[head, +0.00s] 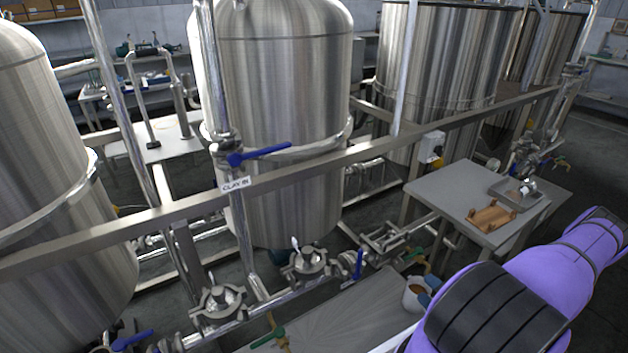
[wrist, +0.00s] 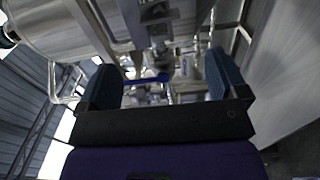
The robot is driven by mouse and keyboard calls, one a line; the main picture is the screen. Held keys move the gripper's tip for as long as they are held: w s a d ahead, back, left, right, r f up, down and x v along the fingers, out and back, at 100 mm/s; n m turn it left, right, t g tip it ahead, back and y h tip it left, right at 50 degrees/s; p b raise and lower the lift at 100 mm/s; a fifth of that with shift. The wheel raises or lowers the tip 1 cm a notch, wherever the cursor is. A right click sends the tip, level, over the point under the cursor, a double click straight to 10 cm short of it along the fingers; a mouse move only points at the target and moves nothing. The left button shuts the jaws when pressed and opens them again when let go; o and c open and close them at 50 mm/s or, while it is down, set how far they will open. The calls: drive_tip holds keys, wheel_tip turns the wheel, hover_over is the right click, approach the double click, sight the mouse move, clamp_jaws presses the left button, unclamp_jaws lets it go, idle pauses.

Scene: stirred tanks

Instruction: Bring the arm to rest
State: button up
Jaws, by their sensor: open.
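My arm is purple with a dark band and reaches in from the right of the head view. My gripper (wrist: 163,82) shows in the wrist view with its two dark blue fingers wide apart and nothing held between them. In the head view, small blue parts that look like its fingertips (head: 429,289) show just past the dark band, and the rest of the gripper is hidden by the arm. Beyond the fingers in the wrist view are a blue valve handle (wrist: 150,78) and blurred metal fittings.
Steel tanks (head: 275,100) stand behind a long rail (head: 330,165) with a blue-handled valve (head: 258,154). A grey table (head: 450,185) holds a brown rack (head: 492,216) and a metal tray (head: 516,197). Valved pipes run low in front.

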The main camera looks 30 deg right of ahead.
drive_tip(key=w+a+r+n+g+y, duration=0.1)
drive_tip(key=w+r+n+g+y, duration=0.3)
drive_tip(key=r+n, duration=0.5)
drive_tip(key=w+a+r+n+g+y, duration=0.1)
drive_tip(key=w+r+n+g+y, duration=0.1)
drive_tip(key=w+r+n+y, duration=0.6)
drive_tip(key=a+r+n+g+h, duration=0.1)
drive_tip(key=a+r+n+g, duration=0.45)
drive_tip(key=r, duration=0.55)
drive_tip(key=a+r+n+g+h, duration=0.1)
drive_tip(key=a+r+n+g, duration=0.5)
drive_tip(key=r, duration=0.5)
drive_tip(key=s+a+r+n+h, duration=0.3)
drive_tip(key=a+r+n, duration=0.3)
drive_tip(key=r+n, duration=0.15)
drive_tip(key=s+a+r+n+h, duration=0.3)
drive_tip(key=a+r+n+h, duration=0.1)
drive_tip(key=a+r+n, duration=0.3)
drive_tip(key=s+a+r+n+t+h, duration=0.2)
drive_tip(key=s+r+n, duration=0.3)
drive_tip(key=s, duration=0.1)
drive_tip(key=s+a+r+n+t+h, duration=0.2)
drive_tip(key=s+a+r+n, duration=0.1)
drive_tip(key=s+r+n, duration=0.2)
drive_tip(key=shift+s+a+r+t, duration=0.25)
drive_tip(key=shift+s+r+t, duration=0.1)
drive_tip(key=shift+s, duration=0.65)
